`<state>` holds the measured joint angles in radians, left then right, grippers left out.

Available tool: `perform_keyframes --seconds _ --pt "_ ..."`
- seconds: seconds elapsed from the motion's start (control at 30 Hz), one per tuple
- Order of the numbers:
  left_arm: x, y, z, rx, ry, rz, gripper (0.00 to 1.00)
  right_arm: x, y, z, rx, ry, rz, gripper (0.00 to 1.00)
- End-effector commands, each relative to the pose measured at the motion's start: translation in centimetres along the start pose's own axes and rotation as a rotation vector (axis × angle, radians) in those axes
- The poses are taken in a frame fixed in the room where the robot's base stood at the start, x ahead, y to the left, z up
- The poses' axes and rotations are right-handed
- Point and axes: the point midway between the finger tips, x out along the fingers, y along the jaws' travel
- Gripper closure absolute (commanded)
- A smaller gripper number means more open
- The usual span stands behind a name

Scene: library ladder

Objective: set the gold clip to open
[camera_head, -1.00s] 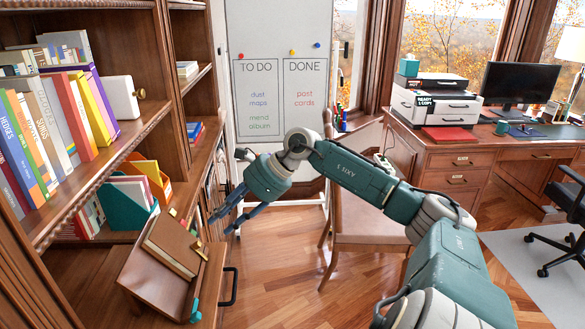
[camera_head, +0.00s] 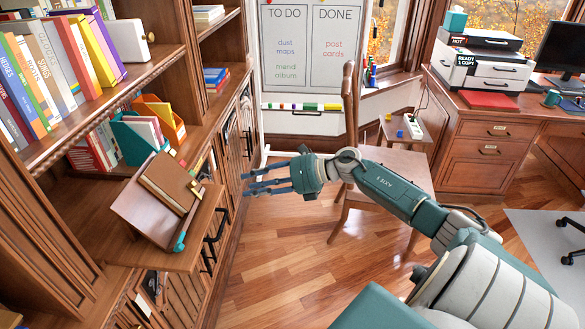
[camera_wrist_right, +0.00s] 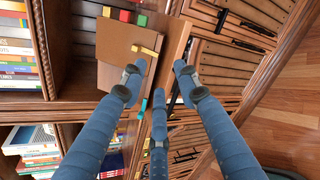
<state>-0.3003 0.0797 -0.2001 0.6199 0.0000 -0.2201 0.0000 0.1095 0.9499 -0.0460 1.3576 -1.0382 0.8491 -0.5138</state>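The gold clip (camera_head: 197,189) is at the right edge of a brown book (camera_head: 172,180) on a tilted wooden stand (camera_head: 145,210). In the right wrist view the gold clip (camera_wrist_right: 146,51) lies across the book's edge; I cannot tell whether it is open or shut. My right gripper (camera_head: 250,184) is to the right of the stand, apart from it, its blue fingers pointing left. In the right wrist view its three fingers are spread and empty, with the stand and book beyond them. My left gripper is not in view.
The stand rests on a pull-out shelf (camera_head: 210,225) of the bookcase, with black handles below. Upright books (camera_head: 50,75) and a teal file holder (camera_head: 130,143) are on the shelves. A wooden chair (camera_head: 395,172) stands behind my right arm. Wooden floor (camera_head: 285,255) is free right of the bookcase.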

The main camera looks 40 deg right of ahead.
Motion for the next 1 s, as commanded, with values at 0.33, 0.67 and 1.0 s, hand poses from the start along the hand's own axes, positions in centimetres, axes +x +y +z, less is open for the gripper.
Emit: perform_keyframes --seconds 0.33,0.67,1.0 --pt "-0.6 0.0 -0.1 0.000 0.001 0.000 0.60 1.9 -5.6 -3.8 0.408 -0.169 -0.023 0.69" --pt "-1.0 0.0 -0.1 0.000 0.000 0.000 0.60 2.5 -10.4 -8.1 0.701 -0.286 -0.072 0.69" --pt "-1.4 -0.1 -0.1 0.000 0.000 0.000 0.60 2.5 -14.6 -13.3 0.953 -0.383 -0.140 0.69"
